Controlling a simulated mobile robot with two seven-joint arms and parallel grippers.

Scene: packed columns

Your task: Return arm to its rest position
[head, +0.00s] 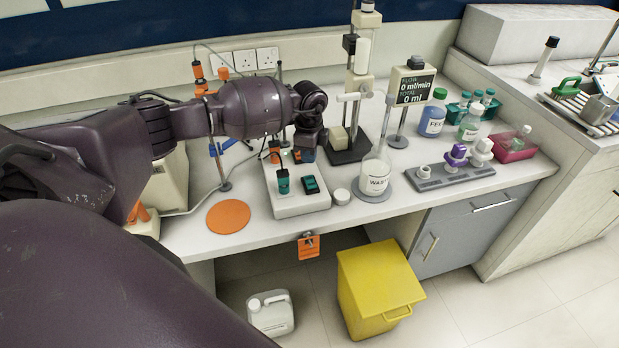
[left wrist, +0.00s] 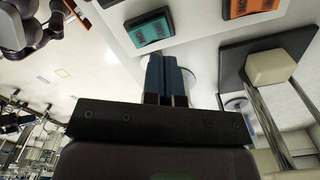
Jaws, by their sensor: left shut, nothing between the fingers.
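My left arm reaches in from the left over the bench, and its dark purple wrist bends down beside a white switch box (head: 300,203). My left gripper (head: 303,156) points down at the box's back part. In the left wrist view its two blue-grey fingers (left wrist: 166,78) are together with nothing between them. Past their tips are a green rocker switch (left wrist: 150,30) and an orange one (left wrist: 248,7). The head view shows two green switches on the front of the box, the left one (head: 283,182) and the right one (head: 311,185). My right gripper is not in view.
A stand with a dark base (head: 350,153) rises right of the wrist. A flask labelled WASTE (head: 375,177) stands right of the box. An orange disc (head: 228,217) lies left of it. Bottles and a grey rack (head: 450,179) fill the right. A yellow bin (head: 378,275) stands below.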

